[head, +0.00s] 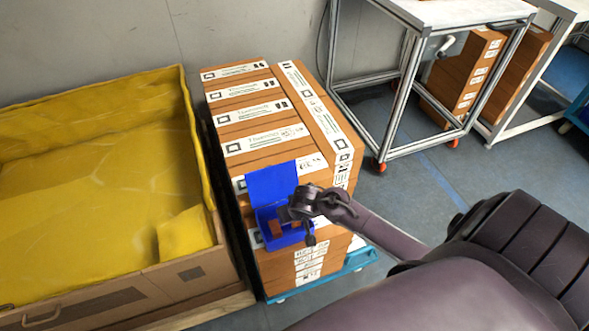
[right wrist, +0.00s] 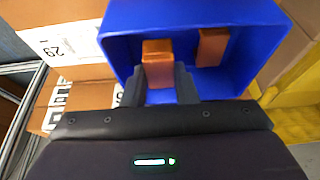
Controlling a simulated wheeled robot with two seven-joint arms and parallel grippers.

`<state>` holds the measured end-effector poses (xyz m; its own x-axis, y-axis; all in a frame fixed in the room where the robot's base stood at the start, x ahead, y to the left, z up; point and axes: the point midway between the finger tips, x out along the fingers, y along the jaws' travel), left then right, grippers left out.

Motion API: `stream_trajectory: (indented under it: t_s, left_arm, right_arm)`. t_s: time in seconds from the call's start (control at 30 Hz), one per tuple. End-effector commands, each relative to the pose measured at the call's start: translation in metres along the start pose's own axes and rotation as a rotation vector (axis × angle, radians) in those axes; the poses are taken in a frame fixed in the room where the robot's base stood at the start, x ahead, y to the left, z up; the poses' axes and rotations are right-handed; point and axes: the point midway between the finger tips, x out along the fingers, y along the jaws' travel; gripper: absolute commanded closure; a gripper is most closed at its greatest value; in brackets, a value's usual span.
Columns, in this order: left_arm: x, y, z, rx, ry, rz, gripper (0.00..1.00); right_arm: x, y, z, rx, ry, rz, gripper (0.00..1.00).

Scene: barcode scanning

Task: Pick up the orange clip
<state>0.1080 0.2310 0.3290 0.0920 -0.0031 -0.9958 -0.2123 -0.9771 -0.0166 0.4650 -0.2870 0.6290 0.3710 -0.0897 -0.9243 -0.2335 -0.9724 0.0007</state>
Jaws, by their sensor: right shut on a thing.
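A blue bin (head: 272,187) sits against the near side of the stacked brown boxes in the head view. It fills the upper middle of the right wrist view (right wrist: 270,50). Two orange clips are in the bin: one at the centre (right wrist: 158,64) and one to its right (right wrist: 212,46). My right gripper (head: 290,213) reaches into the bin. In the right wrist view its two fingers (right wrist: 160,85) are on either side of the centre orange clip and shut on it. The other clip stands apart from the fingers. My left gripper is not in view.
Stacked brown boxes with white labels (head: 250,112) stand on a blue cart (head: 355,260). A large yellow-lined crate (head: 110,130) is close on the left. A metal-framed table (head: 400,90) stands at the back right. The floor between is clear.

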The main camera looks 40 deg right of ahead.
Motion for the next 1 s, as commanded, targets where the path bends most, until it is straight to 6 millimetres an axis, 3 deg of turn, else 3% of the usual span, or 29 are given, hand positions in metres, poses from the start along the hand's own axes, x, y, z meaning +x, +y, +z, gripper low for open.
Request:
stream_trajectory:
  t_s: [0.3,0.5,0.7,1.0]
  left_arm:
    - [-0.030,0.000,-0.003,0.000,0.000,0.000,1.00]
    - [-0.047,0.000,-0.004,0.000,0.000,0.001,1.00]
    - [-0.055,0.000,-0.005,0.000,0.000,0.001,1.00]
    - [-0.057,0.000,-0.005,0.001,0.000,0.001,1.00]
  right_arm:
    - [-0.085,-0.002,-0.036,0.007,0.005,-0.005,0.95]
    - [-0.130,-0.002,-0.054,0.005,0.002,-0.005,0.95]
    - [-0.153,-0.001,-0.064,0.002,0.002,-0.003,0.95]
    - [-0.159,0.000,-0.066,0.000,0.000,0.000,0.95]
